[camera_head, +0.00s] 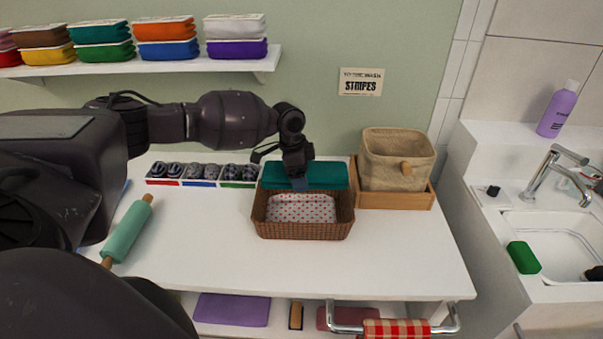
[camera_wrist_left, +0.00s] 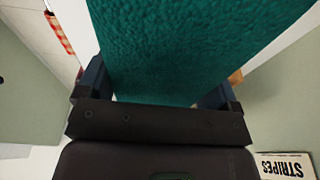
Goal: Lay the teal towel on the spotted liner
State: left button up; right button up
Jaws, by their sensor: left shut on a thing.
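The teal towel (camera_head: 325,175) is at the back of the wicker basket (camera_head: 303,229) in the head view. The spotted liner (camera_head: 301,208), white with red dots, lies inside the basket. My left gripper (camera_head: 299,184) is shut on the towel, above the basket's back part. In the left wrist view the towel (camera_wrist_left: 190,45) fills the middle between the fingers of my left gripper (camera_wrist_left: 158,85). Whether the towel touches the basket or liner is hard to tell. My right gripper does not show.
A beige fabric bin (camera_head: 385,165) stands in a wooden tray (camera_head: 398,200) right of the basket. A sock divider box (camera_head: 203,174) is behind left. A teal rolling pin (camera_head: 127,231) lies at left. The white tabletop (camera_head: 220,250) is clear in front. Folded towels fill the shelf (camera_head: 190,66) above.

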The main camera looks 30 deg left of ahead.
pick_arm(q)
jog(key=b+x, duration=0.2)
jog(key=shift+s+f, duration=0.1)
jog(key=shift+f, duration=0.25)
jog(key=b+x, duration=0.2)
jog(key=a+b+x, duration=0.1)
jog(key=b+x, duration=0.1)
jog(key=x, duration=0.1)
jog(key=s+b+x, duration=0.1)
jog(key=b+x, duration=0.1)
jog(key=x, duration=0.1)
jog(key=shift+a+f, duration=0.2)
jog(key=shift+f, duration=0.6)
jog(key=shift+f+b, duration=0.45)
jog(key=shift+b, duration=0.05)
jog(key=shift+f, duration=0.15)
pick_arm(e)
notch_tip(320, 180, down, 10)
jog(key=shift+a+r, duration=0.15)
pick_arm(q)
jog(key=shift+f, duration=0.2)
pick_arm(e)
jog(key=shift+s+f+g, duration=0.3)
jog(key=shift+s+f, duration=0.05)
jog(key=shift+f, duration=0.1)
